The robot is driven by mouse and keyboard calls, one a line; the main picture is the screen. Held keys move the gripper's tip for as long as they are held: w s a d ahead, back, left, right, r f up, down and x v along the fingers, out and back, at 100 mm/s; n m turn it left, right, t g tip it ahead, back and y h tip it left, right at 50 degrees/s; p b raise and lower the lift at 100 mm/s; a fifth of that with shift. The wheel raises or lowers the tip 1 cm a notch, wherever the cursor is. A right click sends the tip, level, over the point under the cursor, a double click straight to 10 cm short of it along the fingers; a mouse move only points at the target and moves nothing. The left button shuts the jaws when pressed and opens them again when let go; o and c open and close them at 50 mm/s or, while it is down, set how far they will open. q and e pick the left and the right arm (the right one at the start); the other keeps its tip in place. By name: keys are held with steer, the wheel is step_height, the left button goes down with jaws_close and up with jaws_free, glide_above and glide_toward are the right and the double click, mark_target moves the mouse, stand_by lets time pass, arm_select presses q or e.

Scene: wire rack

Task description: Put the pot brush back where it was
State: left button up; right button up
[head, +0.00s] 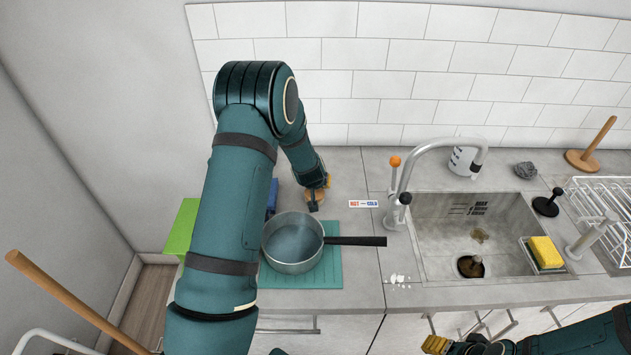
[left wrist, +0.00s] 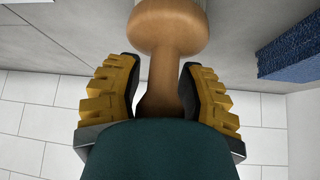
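The pot brush (left wrist: 168,28) has a round wooden head and a waisted wooden handle. In the left wrist view its handle runs between my left gripper's (left wrist: 160,80) yellow-and-black fingers, which are drawn in close on both sides of its narrow part. A little white shows beyond the head; the bristles are mostly hidden. In the head view my left gripper (head: 315,197) points down at the back of the counter, behind the pot, with the brush partly hidden. My right gripper (head: 436,334) is at the bottom edge, its yellow fingertips apart and empty.
A metal pot (head: 292,243) stands on a teal mat (head: 325,277), its black handle pointing right. A blue block (head: 272,195) stands left of the brush. The faucet (head: 408,170) and sink (head: 435,260) are right. A wire rack (head: 600,205) is at far right.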

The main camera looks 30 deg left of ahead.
arm_select(q)
steer(key=shift+r, duration=0.25)
steer(key=shift+s+d+r, duration=0.1)
steer(key=shift+s+r, duration=0.1)
steer(key=shift+r, duration=0.15)
steer(key=p+v, duration=0.2)
steer(key=v, duration=0.9)
steer(key=shift+s, duration=0.2)
